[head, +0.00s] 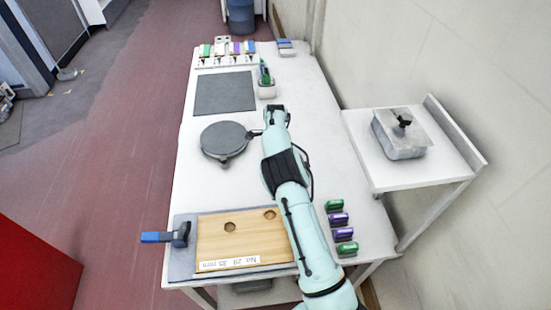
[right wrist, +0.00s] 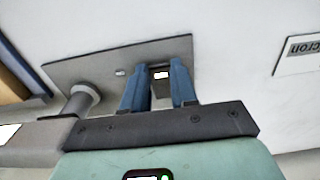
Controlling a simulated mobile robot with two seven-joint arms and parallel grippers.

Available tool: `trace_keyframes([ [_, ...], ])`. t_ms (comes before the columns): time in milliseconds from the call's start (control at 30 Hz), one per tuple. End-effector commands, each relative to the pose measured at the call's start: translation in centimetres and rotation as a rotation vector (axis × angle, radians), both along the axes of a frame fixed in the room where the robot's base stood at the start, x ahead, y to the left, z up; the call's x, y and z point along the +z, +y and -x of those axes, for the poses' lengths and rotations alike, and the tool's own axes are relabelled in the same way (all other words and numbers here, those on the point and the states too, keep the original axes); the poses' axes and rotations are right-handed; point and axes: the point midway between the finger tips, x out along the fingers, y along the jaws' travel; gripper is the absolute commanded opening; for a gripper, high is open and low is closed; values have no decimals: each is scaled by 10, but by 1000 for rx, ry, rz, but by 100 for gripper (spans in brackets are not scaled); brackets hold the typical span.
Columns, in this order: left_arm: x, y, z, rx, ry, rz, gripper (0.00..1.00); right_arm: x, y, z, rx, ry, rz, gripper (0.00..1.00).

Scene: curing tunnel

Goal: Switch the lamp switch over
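In the head view my right arm reaches up over the white table, its gripper (head: 275,115) beside a round dark grey disc-shaped thing (head: 222,140), perhaps the lamp. In the right wrist view the blue fingers of my right gripper (right wrist: 161,75) stand apart over a grey plate (right wrist: 100,68). A small dark-framed, pale piece (right wrist: 160,73), perhaps the lamp switch, shows between the fingertips. I cannot tell whether they touch it, nor which way it is set. A round post (right wrist: 82,98) rises from the plate at the left. My left gripper is not in view.
A wooden board (head: 240,238) and a blue-handled clamp-like thing (head: 165,236) are at the near end. Green and purple blocks (head: 338,220) line the right edge. A dark mat (head: 225,92) lies farther back. A side shelf (head: 440,170) bears a grey lidded box (head: 400,135).

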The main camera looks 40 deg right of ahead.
Motion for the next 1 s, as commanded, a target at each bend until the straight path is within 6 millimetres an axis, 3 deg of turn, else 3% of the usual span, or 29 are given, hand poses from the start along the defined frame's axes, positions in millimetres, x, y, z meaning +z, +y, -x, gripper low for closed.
trace_keyframes([
  [467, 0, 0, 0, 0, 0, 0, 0, 4, -8, 5, -3, -116, -215, 0],
  [800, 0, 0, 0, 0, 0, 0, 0, 4, -8, 4, -1, -125, -228, 0],
  [833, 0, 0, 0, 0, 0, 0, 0, 4, -8, 4, -1, -125, -228, 37],
  [867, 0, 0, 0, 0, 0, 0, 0, 4, -7, 4, -1, -125, -228, 47],
  [900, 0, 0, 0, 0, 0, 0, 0, 4, -7, 4, -1, -125, -228, 53],
  [1000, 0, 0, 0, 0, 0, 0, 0, 4, -7, 4, -1, -125, -228, 53],
])
